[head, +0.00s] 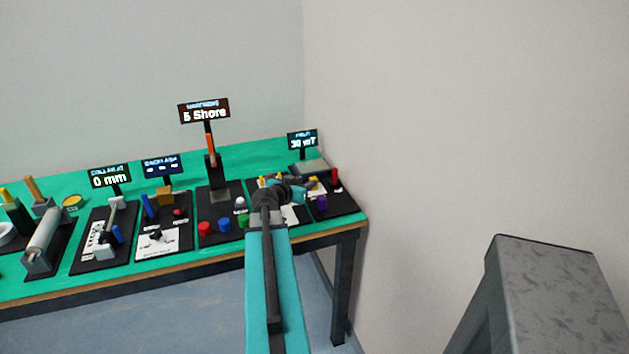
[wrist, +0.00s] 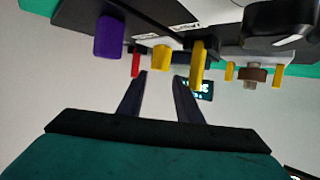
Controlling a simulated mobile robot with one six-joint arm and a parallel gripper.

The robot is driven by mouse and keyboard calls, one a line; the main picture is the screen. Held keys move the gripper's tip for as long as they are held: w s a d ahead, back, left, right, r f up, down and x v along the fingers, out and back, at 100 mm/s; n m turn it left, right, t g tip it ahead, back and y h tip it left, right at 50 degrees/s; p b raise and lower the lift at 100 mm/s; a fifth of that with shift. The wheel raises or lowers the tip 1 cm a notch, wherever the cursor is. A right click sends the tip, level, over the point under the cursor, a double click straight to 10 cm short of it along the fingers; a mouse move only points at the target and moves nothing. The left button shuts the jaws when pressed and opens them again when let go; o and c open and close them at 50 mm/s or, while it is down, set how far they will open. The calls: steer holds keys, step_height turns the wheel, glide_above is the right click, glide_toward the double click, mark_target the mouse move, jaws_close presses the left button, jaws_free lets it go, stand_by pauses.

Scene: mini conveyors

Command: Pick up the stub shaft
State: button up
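I cannot tell for certain which piece is the stub shaft. My gripper (wrist: 161,76) is open in the wrist view, its two dark fingers apart with nothing held between them. That view shows the bench upside down. A red cylinder (wrist: 135,64), a short yellow piece (wrist: 161,58) and a longer yellow piece (wrist: 197,66) show near the fingertips. A purple cylinder (wrist: 108,36) is further left. A brown block with a grey piece (wrist: 252,76) sits between yellow pegs at right. In the head view my arm reaches over the bench's right end and hides part of it.
The green bench (head: 258,155) carries several black station boards with small displays, including one reading 30 mT (head: 303,141). Red, blue and green cylinders stand left of my arm. A grey metal structure (head: 553,290) stands at right. Walls close off the back and right.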

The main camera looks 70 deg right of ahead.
mark_target(314, 178)
steer(key=shift+x, duration=1.1)
steer(key=shift+d, duration=0.1)
steer(key=shift+p+x, duration=1.05)
steer(key=shift+x, duration=1.65)
jaws_close()
